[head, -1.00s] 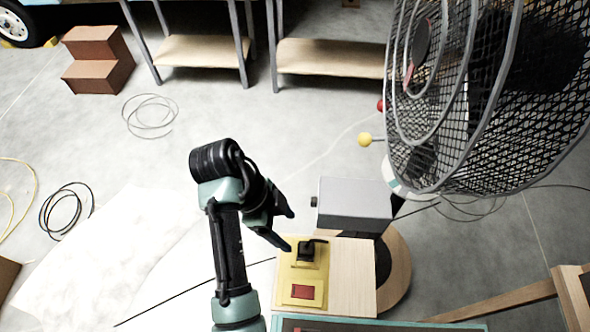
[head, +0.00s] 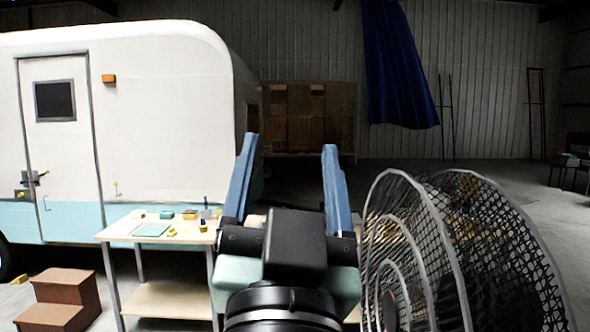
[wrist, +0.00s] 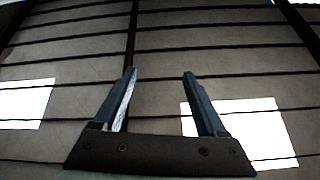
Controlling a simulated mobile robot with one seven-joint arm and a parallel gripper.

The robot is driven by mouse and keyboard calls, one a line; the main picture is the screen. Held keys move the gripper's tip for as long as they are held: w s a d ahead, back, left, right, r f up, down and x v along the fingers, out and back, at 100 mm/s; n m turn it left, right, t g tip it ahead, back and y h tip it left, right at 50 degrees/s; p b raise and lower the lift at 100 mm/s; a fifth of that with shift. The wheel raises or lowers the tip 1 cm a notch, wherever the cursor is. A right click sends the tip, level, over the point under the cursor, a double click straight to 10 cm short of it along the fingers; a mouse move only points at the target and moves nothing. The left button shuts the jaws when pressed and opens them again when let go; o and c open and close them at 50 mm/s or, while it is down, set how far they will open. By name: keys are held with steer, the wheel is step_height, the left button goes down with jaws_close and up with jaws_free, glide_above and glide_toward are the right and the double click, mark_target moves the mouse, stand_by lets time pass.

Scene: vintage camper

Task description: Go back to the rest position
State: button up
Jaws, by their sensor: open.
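My gripper (head: 287,165) is raised in front of the head camera, its two blue fingers pointing up and spread apart with nothing between them. In the wrist view my gripper (wrist: 160,85) is also open and empty, set against a panelled surface with dark beams and bright panels. It is well clear of the table and the fan.
A large wire-caged fan (head: 450,250) stands close on the right. A work table (head: 125,232) with small items stands at left, before a white and light-blue camper (head: 165,110). Brown steps (head: 60,300) are at lower left. Open floor lies at far right.

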steer(key=s+r+n+t, duration=0.2)
steer(key=s+r+t, duration=0.1)
steer(key=s+r, duration=0.2)
steer(key=shift+s+d+r, duration=0.2)
steer(key=shift+s+r, duration=0.1)
steer(key=shift+s, duration=0.5)
